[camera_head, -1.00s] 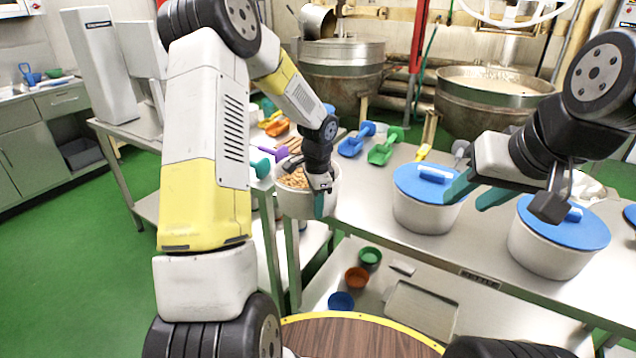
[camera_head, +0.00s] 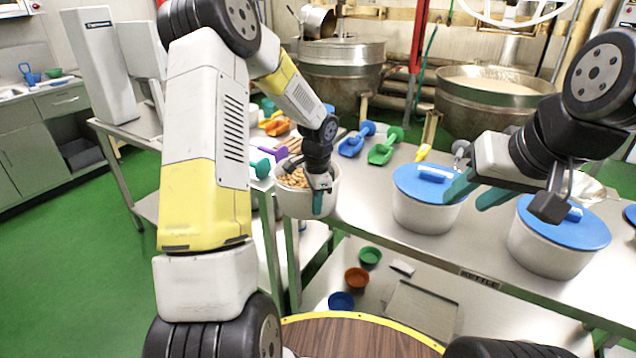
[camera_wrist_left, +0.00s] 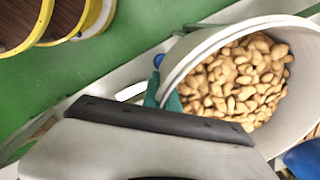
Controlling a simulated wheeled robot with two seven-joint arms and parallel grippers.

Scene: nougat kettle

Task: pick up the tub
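The tub (camera_head: 294,206) is a white open container of peanut-like pieces, near the left end of the steel table in the head view. It fills the right of the left wrist view (camera_wrist_left: 185,52). My left gripper (camera_head: 318,198) is at the tub's near rim, with its teal fingers on either side of the wall, closed on it. The wrist's dark edge hides part of the fingers. The tub looks upright; I cannot tell whether its base touches the table. My right gripper (camera_head: 476,192) is open and empty, above and beside a blue-lidded pot (camera_head: 424,213).
Another blue-lidded pot (camera_head: 548,249) stands further right. Blue (camera_head: 352,145) and green (camera_head: 382,151) scoops lie behind the tub. Small bowls (camera_head: 357,278) and a tray (camera_head: 420,312) are on the lower shelf. Large kettles (camera_head: 490,105) stand at the back.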

